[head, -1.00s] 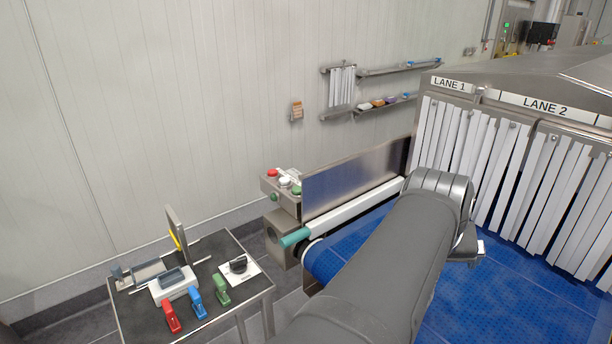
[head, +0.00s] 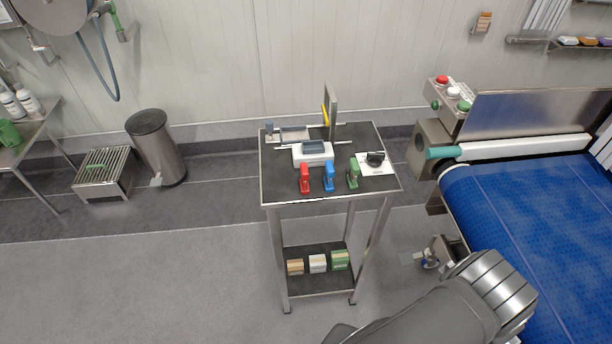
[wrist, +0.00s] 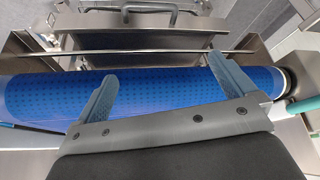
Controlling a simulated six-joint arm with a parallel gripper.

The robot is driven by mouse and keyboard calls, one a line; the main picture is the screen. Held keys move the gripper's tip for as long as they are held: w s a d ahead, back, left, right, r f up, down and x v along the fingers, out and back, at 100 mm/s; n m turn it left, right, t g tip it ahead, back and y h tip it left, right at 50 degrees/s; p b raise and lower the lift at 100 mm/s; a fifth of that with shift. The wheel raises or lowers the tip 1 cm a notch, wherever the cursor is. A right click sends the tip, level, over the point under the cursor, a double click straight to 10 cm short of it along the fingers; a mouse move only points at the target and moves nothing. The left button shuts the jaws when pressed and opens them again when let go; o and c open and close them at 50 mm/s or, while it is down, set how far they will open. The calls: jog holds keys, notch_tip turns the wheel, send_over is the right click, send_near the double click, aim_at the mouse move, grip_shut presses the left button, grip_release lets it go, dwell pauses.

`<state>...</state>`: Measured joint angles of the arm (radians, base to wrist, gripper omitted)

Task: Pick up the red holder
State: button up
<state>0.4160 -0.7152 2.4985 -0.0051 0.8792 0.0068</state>
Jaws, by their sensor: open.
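The red holder (head: 305,178) stands near the front edge of a small dark-topped metal table (head: 282,190), at the left end of a row. A blue holder (head: 329,177) and a green holder (head: 352,174) stand to its right. My gripper (wrist: 160,82) shows in the wrist view with its two blue-grey fingers wide apart and nothing between them. It is over the blue conveyor belt, away from the table. In the head view my arm is at the lower right and the fingers cannot be made out. The red holder is not visible in the wrist view.
A white device (head: 313,155) and an upright plate (head: 333,108) stand behind the holders. A white pad with a black knob (head: 375,160) lies at the right. The conveyor (head: 520,215) and its control box (head: 452,97) are right of the table. The floor in front is clear.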

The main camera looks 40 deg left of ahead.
jog(key=c, duration=1.3)
